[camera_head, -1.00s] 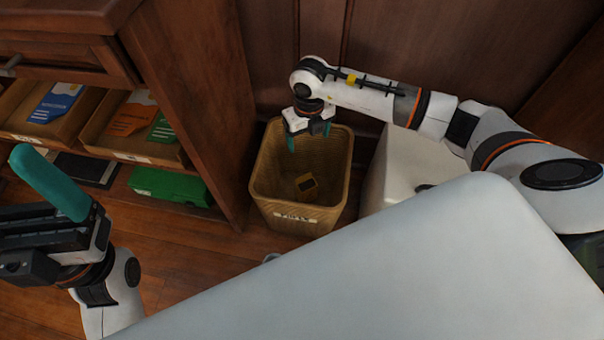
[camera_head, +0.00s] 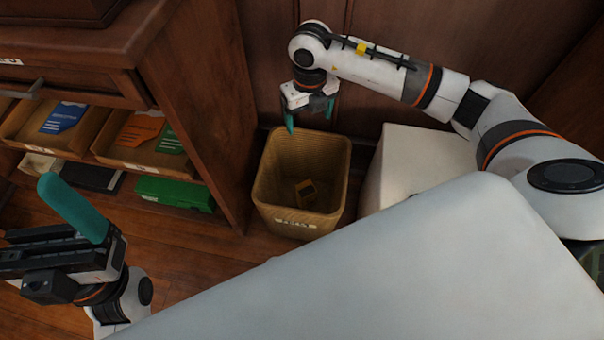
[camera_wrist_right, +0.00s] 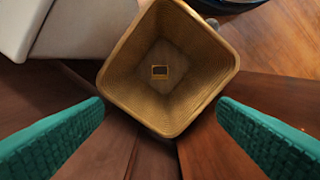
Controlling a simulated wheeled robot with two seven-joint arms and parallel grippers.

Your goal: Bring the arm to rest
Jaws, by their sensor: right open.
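My right gripper (camera_head: 309,118) hangs above the back rim of a wicker bin, its teal fingers pointing down. In the right wrist view its two fingers (camera_wrist_right: 160,135) are wide apart with nothing between them. My right arm reaches in from the right in the head view. My left gripper (camera_head: 75,225) is at the lower left of the head view; one teal finger shows, and whether it is open or shut is not clear.
The woven bin (camera_head: 268,190) stands on the wood floor with a small yellow-and-dark item (camera_head: 306,190) inside; it also shows in the right wrist view (camera_wrist_right: 160,72). A white box (camera_head: 415,160) stands right of it. A bookcase (camera_head: 205,100) with trays of booklets and a green case (camera_head: 175,192) is left.

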